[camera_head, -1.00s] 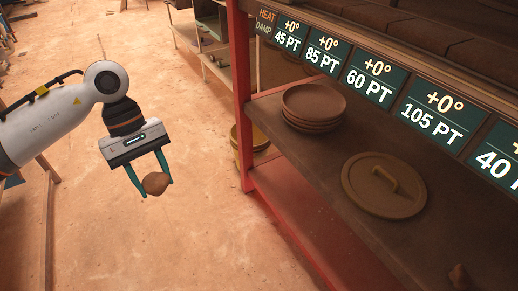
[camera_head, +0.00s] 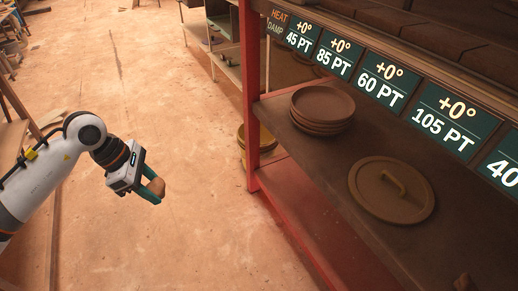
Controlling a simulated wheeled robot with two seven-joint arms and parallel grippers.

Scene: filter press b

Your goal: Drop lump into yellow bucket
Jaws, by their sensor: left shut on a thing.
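My left gripper (camera_head: 149,189) is shut on a brown lump (camera_head: 157,186) and holds it in the air over the open floor. The lump is small and rounded, partly covered by the teal fingers. A yellow bucket (camera_head: 264,140) shows behind the red post of the shelf, to the right of and beyond my gripper. The post and shelf hide much of it. The lump and the bucket are well apart. My right gripper is not in view.
A red-framed shelf (camera_head: 251,95) fills the right side. It bears a stack of brown plates (camera_head: 322,106) and a round lid with a handle (camera_head: 392,189). Wooden furniture (camera_head: 12,135) stands at the left edge. The floor (camera_head: 165,85) between is clear.

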